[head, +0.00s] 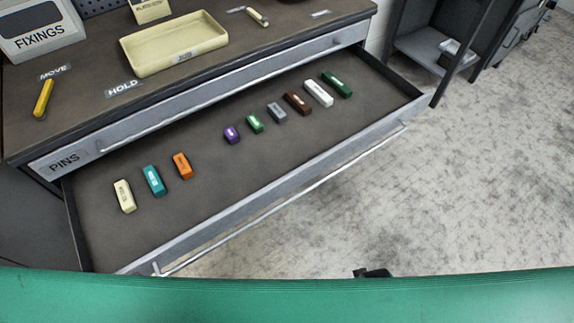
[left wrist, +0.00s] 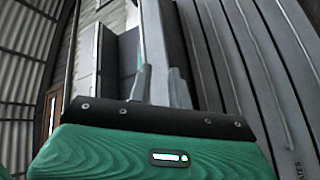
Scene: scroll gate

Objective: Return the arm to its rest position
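My left gripper (left wrist: 159,80) shows in the left wrist view, with two grey fingers standing apart beyond its dark mounting plate. Nothing shows between the fingers, so it is open and empty. In that view grey drawer-like fronts and a corrugated wall lie beyond it, turned sideways. In the head view no gripper can be made out clearly over the bench or drawer. A small dark part shows just above the green edge of my own body at the bottom, and I cannot tell what it is. My right gripper is not seen.
The PINS drawer (head: 265,195) is pulled open, with several coloured blocks in it. On the bench above are a cream tray (head: 135,62), a yellow piece (head: 43,98) and the FIXINGS bin (head: 40,30). A dark open cabinet (head: 435,45) stands at upper right. Floor right of the drawer is clear.

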